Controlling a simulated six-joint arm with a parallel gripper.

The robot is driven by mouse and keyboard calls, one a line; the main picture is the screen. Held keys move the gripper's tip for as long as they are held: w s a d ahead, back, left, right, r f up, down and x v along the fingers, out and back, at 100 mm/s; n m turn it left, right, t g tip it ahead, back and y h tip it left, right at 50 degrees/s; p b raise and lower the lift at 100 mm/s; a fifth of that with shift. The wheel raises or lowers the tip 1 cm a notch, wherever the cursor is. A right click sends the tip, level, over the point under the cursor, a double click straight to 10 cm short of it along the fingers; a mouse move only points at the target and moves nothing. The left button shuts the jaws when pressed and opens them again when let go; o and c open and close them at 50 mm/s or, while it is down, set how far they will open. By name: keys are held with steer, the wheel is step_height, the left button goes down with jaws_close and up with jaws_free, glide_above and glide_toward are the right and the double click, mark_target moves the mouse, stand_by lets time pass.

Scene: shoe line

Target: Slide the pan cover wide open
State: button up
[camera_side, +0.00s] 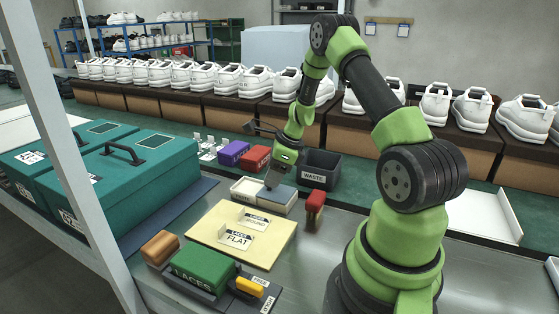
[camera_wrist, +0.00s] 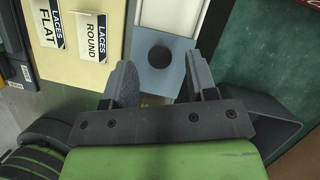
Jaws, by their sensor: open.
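The pan (camera_side: 246,188) is a low, pale tray on the bench behind the yellow board. A flat blue-grey cover (camera_side: 284,196) lies over its right part, and the left part shows open. In the wrist view the cover (camera_wrist: 172,82) carries a round dark knob (camera_wrist: 158,57), with the pale pan (camera_wrist: 170,14) beyond it. My gripper (camera_side: 272,183) is over the pan, pointing down. In the wrist view its two fingers (camera_wrist: 161,76) are apart, one on each side of the cover's near part; the knob lies just beyond the fingertips. I cannot tell whether they touch the cover.
A yellow board (camera_side: 232,248) with lace labels lies in front. A dark waste bin (camera_side: 320,168) stands behind right, and a red block-like item (camera_side: 315,205) to the right. Red (camera_side: 256,159) and purple (camera_side: 232,152) boxes sit behind. Teal cases (camera_side: 130,180) stand left.

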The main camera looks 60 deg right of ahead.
mark_target(285, 191)
steer(key=v, duration=0.8)
steer(key=shift+r, duration=0.2)
steer(key=a+r+n, duration=1.3)
steer(key=a, duration=0.1)
steer(key=s+a+r+n+t, duration=0.3)
steer(key=s+a+r+n, duration=0.1)
steer(key=s+a+n, duration=0.7)
steer(key=s+n, duration=0.1)
steer(key=n, duration=0.2)
steer(key=shift+s+n, duration=0.15)
steer(key=shift+n, duration=0.15)
